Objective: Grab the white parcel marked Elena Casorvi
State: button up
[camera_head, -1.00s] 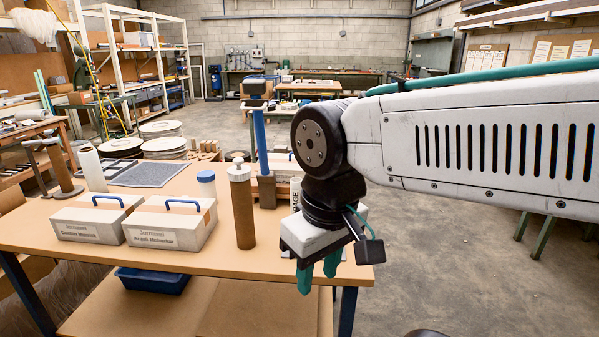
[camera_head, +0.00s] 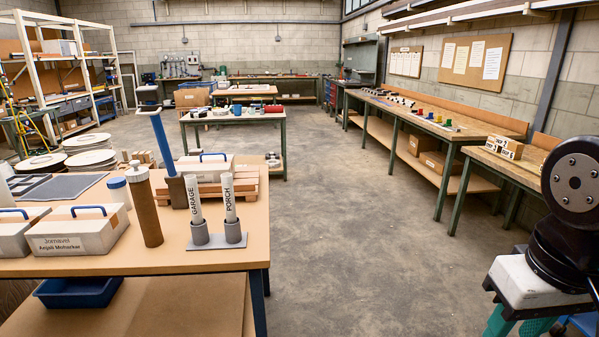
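White parcels with blue handles stand on the near table at left. One parcel (camera_head: 80,236) reads "Jornavel" and a name like "Anjali Moharkar". Another white parcel (camera_head: 10,238) is cut off at the left edge, with no name readable here. A third white parcel (camera_head: 212,168) sits on a wooden pallet farther back; I see no readable name on it. I cannot read "Elena Casorvi" anywhere. My gripper (camera_head: 516,328) is at the lower right, over the floor and well away from the parcels. Its teal fingers are cut off by the bottom edge, so their opening is unclear.
Two tubes marked GARAGE (camera_head: 195,200) and PORCH (camera_head: 230,199) stand in grey holders near the table's right edge, beside a brown bottle (camera_head: 146,212). A blue bin (camera_head: 78,291) is below. Open floor lies between this table and the right-hand workbench (camera_head: 430,125).

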aim_at(208, 167)
jog(key=z, duration=0.9)
jog(key=i, duration=1.7)
jog(key=u, duration=0.85)
jog(key=i, duration=0.9)
jog(key=u, duration=1.3)
jog(key=i, duration=0.3)
jog(key=u, duration=0.2)
